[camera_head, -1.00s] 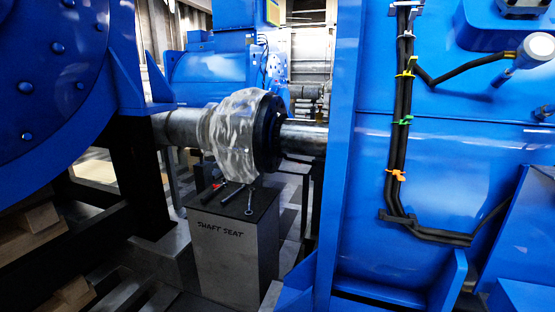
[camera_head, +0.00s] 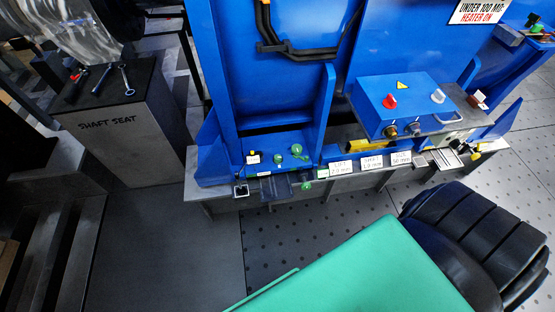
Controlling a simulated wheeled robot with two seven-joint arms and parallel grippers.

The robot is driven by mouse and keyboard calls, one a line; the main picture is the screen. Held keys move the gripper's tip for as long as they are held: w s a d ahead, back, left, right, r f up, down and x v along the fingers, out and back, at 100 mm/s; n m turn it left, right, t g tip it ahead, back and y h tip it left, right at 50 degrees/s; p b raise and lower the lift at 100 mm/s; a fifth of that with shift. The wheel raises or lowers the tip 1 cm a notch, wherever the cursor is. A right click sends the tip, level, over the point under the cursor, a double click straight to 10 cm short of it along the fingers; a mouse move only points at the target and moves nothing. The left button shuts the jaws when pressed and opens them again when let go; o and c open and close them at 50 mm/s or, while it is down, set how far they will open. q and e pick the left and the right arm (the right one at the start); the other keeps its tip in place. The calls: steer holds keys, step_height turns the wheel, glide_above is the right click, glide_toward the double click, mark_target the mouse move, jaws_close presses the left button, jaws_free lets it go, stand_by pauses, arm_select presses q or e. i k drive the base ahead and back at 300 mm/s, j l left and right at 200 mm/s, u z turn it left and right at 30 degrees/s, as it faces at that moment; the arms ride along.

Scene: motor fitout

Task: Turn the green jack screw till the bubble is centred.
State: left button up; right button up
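Several small green parts sit at the foot of the blue motor frame: a round green knob (camera_head: 297,149) on the foot, a smaller green piece (camera_head: 278,159) to its left, and another green knob (camera_head: 307,186) lower, at the front edge of the base. I cannot tell which of them is the jack screw. A yellow bar (camera_head: 370,146), possibly a level, lies on the base to their right. No bubble can be made out at this size. Neither of my grippers is in view.
A blue box (camera_head: 405,102) with a red knob stands right of the green parts, above white labels (camera_head: 372,162). A grey SHAFT SEAT stand (camera_head: 125,135) with tools is at left. A green surface (camera_head: 360,270) and a black ribbed object (camera_head: 475,235) fill the lower right. Floor between is clear.

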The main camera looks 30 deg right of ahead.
mark_target(297, 149)
steer(key=z, duration=1.15)
steer(key=k, duration=0.05)
